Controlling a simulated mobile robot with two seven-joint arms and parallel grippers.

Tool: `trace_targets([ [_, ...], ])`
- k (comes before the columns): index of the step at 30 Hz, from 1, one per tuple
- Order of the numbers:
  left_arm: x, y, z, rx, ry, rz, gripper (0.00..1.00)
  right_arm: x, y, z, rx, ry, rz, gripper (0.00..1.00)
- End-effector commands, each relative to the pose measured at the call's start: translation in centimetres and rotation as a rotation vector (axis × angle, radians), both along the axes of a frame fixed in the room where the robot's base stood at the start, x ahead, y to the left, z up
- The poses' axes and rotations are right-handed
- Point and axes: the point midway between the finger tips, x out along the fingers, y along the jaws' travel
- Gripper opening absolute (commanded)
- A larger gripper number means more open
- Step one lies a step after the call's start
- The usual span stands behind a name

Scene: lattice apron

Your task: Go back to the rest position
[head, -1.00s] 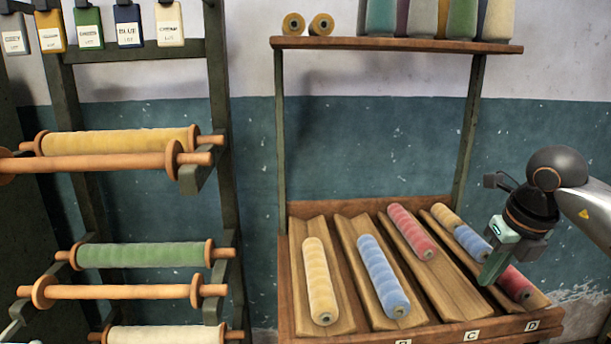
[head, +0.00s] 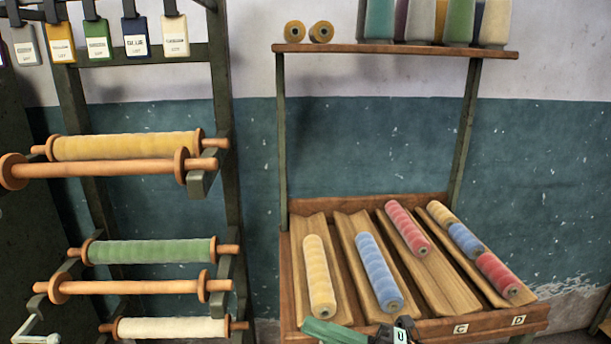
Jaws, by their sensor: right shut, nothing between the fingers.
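My right gripper (head: 322,329) shows at the bottom edge of the head view. Its green fingers are shut and empty, pointing left, and they lie in front of the front edge of the sloped wooden tray (head: 470,324). The rest of that arm is mostly below the picture. My left gripper is not in view. In the tray's troughs lie a pale yellow roll (head: 319,277), a blue roll (head: 379,272) and a red roll (head: 408,228). The rightmost trough holds a yellow roll (head: 441,214), a blue roll (head: 465,240) and a red roll (head: 498,275) in line.
A dark rack (head: 222,100) at left bears yellow (head: 125,146), green (head: 150,251) and cream (head: 175,328) rolls and bare wooden spools (head: 130,287). Colour tags (head: 136,38) hang above. A shelf (head: 400,48) over the tray holds cones and two small spools.

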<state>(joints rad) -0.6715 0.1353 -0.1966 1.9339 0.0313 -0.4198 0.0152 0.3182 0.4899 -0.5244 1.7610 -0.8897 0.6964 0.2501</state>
Motion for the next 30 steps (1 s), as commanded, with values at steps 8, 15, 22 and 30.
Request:
trace_targets([
  [8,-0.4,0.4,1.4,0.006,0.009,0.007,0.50,1.4,-6.3,-7.4,0.411,0.601,-0.480,0.00],
  [15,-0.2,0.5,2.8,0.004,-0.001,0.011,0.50,-5.5,-12.4,-21.0,0.548,1.209,-0.900,0.00],
  [22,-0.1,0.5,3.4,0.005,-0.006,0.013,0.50,-14.4,-14.2,-28.5,0.556,1.591,-1.110,0.00],
  [30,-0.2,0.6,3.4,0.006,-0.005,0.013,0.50,-16.8,-14.4,-30.0,0.549,1.684,-1.153,0.00],
])
